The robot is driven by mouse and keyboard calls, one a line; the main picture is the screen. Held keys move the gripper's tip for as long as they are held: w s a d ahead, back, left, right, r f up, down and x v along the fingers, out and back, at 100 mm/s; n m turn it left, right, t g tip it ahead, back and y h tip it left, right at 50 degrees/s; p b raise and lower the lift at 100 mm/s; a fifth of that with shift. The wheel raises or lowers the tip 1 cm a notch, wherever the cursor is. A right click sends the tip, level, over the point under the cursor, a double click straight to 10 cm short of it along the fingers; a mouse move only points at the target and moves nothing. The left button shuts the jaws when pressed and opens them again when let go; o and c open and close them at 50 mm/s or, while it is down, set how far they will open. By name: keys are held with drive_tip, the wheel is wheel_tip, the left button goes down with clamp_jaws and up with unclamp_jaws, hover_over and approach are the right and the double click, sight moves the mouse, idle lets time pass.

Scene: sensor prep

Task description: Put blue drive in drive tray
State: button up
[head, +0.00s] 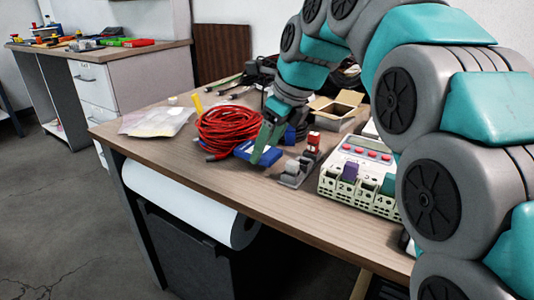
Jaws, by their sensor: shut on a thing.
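My gripper (267,146) points down over the wooden table, its green fingers shut on the blue drive (273,156). The drive looks flat and lies at or just above the tabletop beside a red cable coil; any small gap beneath it cannot be told. The fingers hide part of it. Another dark blue patch (290,134) shows behind the fingers; I cannot tell what it belongs to. To the right stands a pale tray-like unit (328,188) with numbered slots and red buttons, apart from my gripper. A purple piece (349,172) sits in one slot. I cannot confirm it is the drive tray.
The red cable coil (232,130) lies close left of my gripper. A grey holder with a red-topped piece (313,143) stands between gripper and pale unit. An open cardboard box (338,108) is behind. Clear plastic bags (157,121) lie left. The table's front-left strip is bare.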

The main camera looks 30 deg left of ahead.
wheel_tip(320, 180, down, 2)
idle(0.4)
drive_tip(key=o, duration=1.5)
drive_tip(key=shift+c, duration=0.2)
drive_tip(key=shift+r, duration=0.1)
